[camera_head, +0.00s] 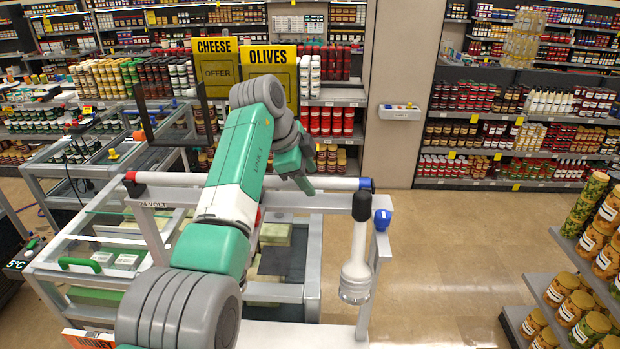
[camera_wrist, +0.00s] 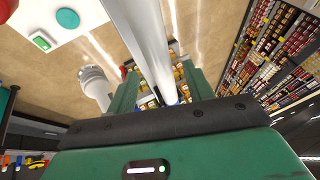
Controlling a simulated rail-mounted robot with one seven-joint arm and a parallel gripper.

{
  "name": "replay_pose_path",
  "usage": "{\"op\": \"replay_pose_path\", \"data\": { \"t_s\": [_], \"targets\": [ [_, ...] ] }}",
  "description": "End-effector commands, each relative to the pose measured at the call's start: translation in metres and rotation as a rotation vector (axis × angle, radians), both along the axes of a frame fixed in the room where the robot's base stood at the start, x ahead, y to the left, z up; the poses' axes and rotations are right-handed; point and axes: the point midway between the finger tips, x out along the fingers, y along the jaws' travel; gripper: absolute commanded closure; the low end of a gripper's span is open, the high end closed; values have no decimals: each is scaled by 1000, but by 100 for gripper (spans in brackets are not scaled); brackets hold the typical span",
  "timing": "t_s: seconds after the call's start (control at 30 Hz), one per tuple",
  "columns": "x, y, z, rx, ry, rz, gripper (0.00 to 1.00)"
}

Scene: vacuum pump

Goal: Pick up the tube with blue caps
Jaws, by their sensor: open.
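A long white tube lies across the top of the metal trolley frame in the head view. Its right part (camera_head: 318,183) ends in a blue cap at the right post; a red cap shows at the far left end. My arm hides the middle, so I cannot tell whether this is one tube or two. My gripper (camera_head: 304,178) is by the right part, fingers open.
A clear cup-shaped device with a white top (camera_head: 355,275) hangs at the frame's right post, near a blue knob (camera_head: 382,220). A glass-topped case (camera_head: 105,225) stands at left. A white wall box (camera_head: 400,112) is on the pillar. Jar shelves (camera_head: 590,270) stand at right; the floor between is clear.

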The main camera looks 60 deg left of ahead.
Motion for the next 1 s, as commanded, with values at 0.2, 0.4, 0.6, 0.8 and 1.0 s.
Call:
{"op": "replay_pose_path", "data": {
  "t_s": [0.2,0.4,0.6,0.8,1.0],
  "targets": [
    [8,1,-12,2,-1,0,49],
    [8,0,-12,2,-1,0,60],
    [8,1,-12,2,-1,0,99],
    [8,1,-11,2,-1,0,99],
    [10,-1,2,3,-2,-3,99]
  ]
}}
